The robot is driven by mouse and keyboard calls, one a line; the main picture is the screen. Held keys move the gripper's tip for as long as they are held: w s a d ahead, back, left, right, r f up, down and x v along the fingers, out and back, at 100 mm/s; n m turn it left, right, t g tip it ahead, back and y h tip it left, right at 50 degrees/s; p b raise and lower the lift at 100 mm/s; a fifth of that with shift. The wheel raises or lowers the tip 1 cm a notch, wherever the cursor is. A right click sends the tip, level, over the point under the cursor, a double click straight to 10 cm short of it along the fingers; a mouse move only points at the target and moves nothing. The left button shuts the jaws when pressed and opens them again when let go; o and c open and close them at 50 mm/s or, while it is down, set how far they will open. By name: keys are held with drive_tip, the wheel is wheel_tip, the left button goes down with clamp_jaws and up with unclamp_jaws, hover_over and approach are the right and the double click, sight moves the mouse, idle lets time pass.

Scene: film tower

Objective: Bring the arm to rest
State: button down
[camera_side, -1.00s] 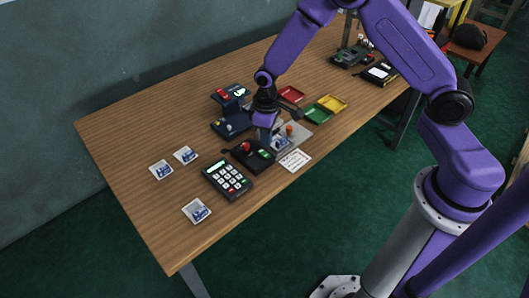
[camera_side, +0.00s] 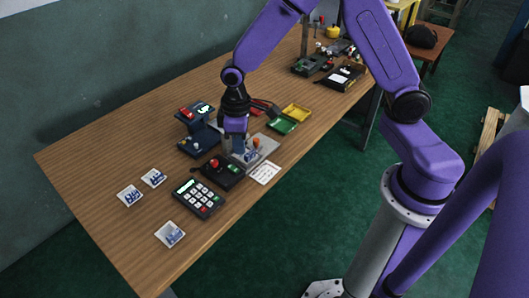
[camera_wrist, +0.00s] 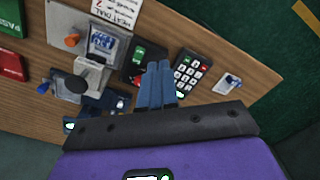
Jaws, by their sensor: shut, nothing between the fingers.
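My gripper (camera_side: 236,141) points down over the middle of the wooden table (camera_side: 112,152), close to a grey plate with a small blue-printed card on it. In the wrist view its two blue fingers (camera_wrist: 157,70) are together with nothing between them. Beyond the fingertips there are a black keypad (camera_wrist: 189,72) and a small black box with a green display (camera_wrist: 139,56). The grey plate (camera_wrist: 66,22) with an orange knob is to their left. I cannot tell the exact height of the fingertips above these things.
The keypad shows in the side view (camera_side: 199,198), near several loose picture cards (camera_side: 170,234). A dark blue device (camera_side: 195,116) stands behind the gripper.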

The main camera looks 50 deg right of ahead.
drive_tip(key=s+r+n, duration=0.3)
drive_tip(key=s+r, duration=0.5)
drive_tip(key=s, duration=0.4)
drive_tip(key=s+d+r+n, duration=0.1)
drive_tip(key=s+d+r, duration=0.1)
drive_tip(key=s, duration=0.4)
drive_tip(key=s+d+r+n, duration=0.1)
drive_tip(key=s+d+r, duration=0.1)
drive_tip(key=s, duration=0.5)
drive_tip(key=shift+d, duration=0.75)
drive_tip(key=w+a+f+n, duration=0.1)
drive_tip(key=w+f+n, duration=0.2)
drive_tip(key=w, duration=1.3)
drive_tip(key=w+a+f+n, duration=0.2)
drive_tip(key=w+f, duration=0.5)
drive_tip(key=w, duration=0.9)
drive_tip(key=shift+n, duration=0.4)
drive_tip(key=shift+w+a, duration=0.1)
